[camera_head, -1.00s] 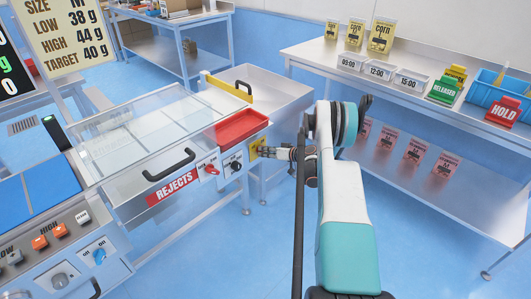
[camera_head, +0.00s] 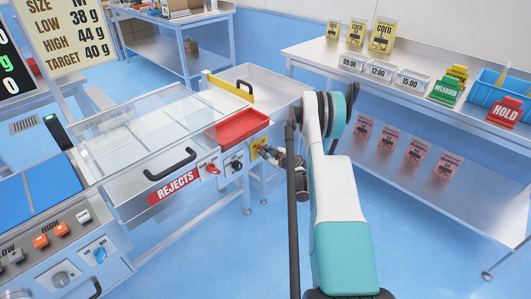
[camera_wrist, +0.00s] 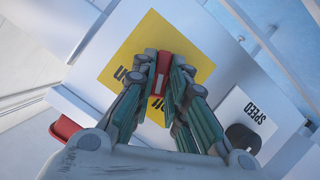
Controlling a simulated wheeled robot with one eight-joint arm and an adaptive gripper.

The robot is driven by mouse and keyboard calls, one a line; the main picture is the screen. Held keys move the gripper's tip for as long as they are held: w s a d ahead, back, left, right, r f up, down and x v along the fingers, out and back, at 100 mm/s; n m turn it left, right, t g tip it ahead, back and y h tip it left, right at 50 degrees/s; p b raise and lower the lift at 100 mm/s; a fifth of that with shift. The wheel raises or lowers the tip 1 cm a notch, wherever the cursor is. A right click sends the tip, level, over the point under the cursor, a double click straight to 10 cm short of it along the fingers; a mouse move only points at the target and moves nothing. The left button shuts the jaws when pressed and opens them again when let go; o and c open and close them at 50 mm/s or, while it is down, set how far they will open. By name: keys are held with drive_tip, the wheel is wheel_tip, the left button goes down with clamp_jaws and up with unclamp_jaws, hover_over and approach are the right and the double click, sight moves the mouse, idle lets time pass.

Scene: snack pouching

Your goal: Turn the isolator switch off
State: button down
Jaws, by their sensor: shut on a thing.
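The isolator switch is a red handle (camera_wrist: 164,68) on a yellow plate (camera_wrist: 140,48) on the machine's side. In the head view the yellow plate (camera_head: 257,147) sits at the right end of the control panel. My gripper (camera_wrist: 165,72) has its fingers on both sides of the red handle and is shut on it. In the head view my gripper (camera_head: 268,154) is at the plate, and it hides the handle. In the wrist view the handle points roughly up and down the picture. The plate's lettering is partly covered by the fingers.
A black SPEED knob (camera_wrist: 243,137) is close beside the switch. A red tray (camera_head: 242,126) lies above the panel. A steel bench (camera_head: 330,50) stands right.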

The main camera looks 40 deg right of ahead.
drive_tip(key=shift+a+f+n+t+h, duration=0.1)
drive_tip(key=shift+n+t+h, duration=0.2)
drive_tip(key=shift+n+h, duration=0.65)
drive_tip(key=shift+n, duration=0.35)
drive_tip(key=c, duration=1.6)
unclamp_jaws()
